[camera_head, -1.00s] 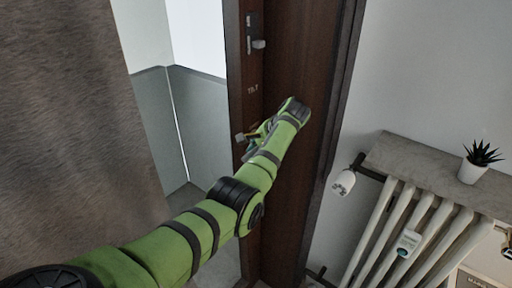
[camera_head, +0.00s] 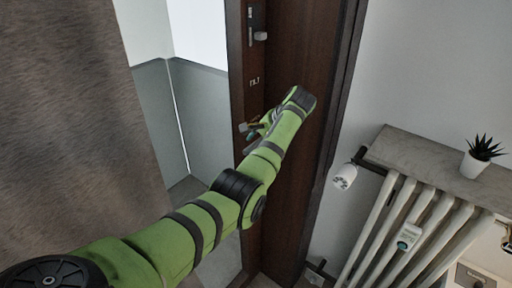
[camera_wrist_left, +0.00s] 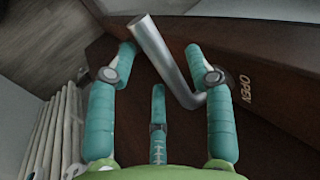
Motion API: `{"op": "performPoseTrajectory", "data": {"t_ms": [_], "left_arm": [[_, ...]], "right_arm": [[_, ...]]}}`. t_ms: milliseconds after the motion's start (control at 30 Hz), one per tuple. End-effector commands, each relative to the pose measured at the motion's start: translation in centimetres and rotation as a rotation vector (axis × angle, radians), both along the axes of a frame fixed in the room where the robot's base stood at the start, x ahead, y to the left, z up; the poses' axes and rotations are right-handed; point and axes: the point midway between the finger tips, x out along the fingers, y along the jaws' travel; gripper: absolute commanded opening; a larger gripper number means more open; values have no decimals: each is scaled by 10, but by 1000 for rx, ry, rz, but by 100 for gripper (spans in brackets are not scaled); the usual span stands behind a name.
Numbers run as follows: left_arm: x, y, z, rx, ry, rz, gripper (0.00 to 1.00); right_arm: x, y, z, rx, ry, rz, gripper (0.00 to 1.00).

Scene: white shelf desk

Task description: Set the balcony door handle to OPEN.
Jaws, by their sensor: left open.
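The balcony door handle is a silver bar (camera_wrist_left: 165,60) in the left wrist view, with its bend near the right finger. It runs up and left from that bend, between my spread teal fingers. An OPEN label (camera_wrist_left: 245,92) is on the dark wood just right of the right finger. My left gripper (camera_wrist_left: 160,52) is open around the bar; I cannot tell whether the fingers touch it. In the head view my left gripper (camera_head: 255,132) is at the dark door frame (camera_head: 285,60), and its wrist hides most of the handle. My right gripper is not in view.
Grey hardware (camera_head: 259,30) and a TILT label (camera_head: 254,83) are higher on the frame. A white radiator (camera_head: 415,225) with a shelf and potted plant (camera_head: 480,155) stands at the right. A brown curtain (camera_head: 70,130) hangs at the left.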

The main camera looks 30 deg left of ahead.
Motion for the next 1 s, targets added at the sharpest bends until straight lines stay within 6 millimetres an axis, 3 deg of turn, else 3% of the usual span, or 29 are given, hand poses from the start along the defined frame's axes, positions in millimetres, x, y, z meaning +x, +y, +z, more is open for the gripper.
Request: {"op": "performPoseTrajectory", "data": {"t_ms": [200, 433, 600, 1000], "left_arm": [[-1, -27, 41, 0, -3, -2, 52], [-4, -48, 72, -2, 2, -1, 52], [-5, -54, 81, -2, 4, 0, 52], [-6, -54, 82, -2, 5, 1, 52]], "right_arm": [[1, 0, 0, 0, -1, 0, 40], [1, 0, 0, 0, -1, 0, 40], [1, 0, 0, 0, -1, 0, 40], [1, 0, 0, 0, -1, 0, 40]]}}
